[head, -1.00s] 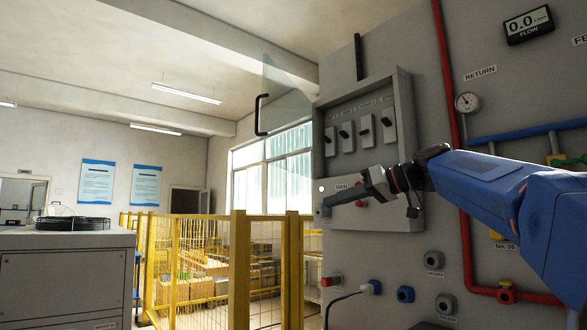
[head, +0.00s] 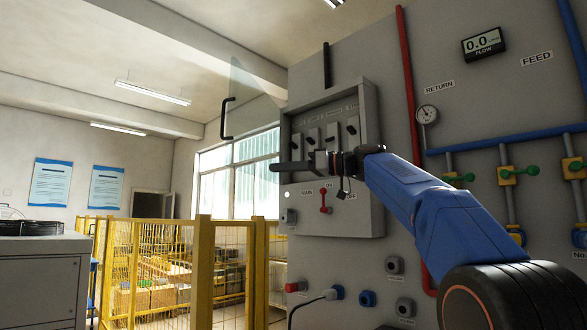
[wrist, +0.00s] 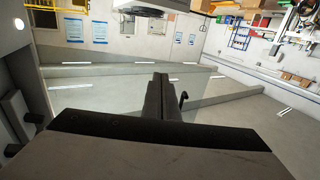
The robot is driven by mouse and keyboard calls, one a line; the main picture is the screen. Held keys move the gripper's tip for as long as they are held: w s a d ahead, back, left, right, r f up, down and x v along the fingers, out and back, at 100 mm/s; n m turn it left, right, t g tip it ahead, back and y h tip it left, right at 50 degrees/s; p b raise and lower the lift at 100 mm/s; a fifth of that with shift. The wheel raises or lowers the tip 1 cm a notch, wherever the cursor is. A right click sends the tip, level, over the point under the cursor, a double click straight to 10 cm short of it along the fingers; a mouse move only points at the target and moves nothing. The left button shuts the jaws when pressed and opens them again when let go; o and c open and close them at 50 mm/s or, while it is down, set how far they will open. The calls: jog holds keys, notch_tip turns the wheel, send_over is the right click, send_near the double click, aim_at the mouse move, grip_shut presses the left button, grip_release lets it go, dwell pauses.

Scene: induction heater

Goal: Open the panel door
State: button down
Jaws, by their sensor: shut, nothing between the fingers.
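The panel door is a clear pane (head: 250,92) with a black bar handle (head: 226,118). It stands swung out from the left side of the grey panel box (head: 368,215), so the front of the box is uncovered. My gripper (head: 274,167) is shut and empty, its fingers pointing left in front of the box's left edge, below and right of the handle. It partly hides the upper switches. In the wrist view the shut fingers (wrist: 158,97) show at the middle, with the door handle (wrist: 183,100) just right of them; contact cannot be told.
The box has a row of switches (head: 332,135) and a red main switch (head: 324,198) below. A gauge (head: 427,114), red pipe (head: 411,100) and blue pipes lie to the right. Yellow mesh fencing (head: 200,270) stands at lower left. The space left of the door is free.

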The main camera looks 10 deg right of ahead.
aim_at(248, 170)
jog(key=x, duration=0.7)
dwell(0.3)
jog(key=shift+w+a+m+t, duration=0.3)
jog(key=shift+a+t, duration=0.1)
jog(key=shift+a, duration=0.35)
jog(key=w+a+m+t+h, duration=0.2)
jog(key=w+a+t+h, duration=0.1)
jog(key=w+a, duration=0.9)
jog(key=shift+a+m, duration=0.25)
jog(key=shift+m, duration=0.05)
jog(key=shift+s, duration=0.15)
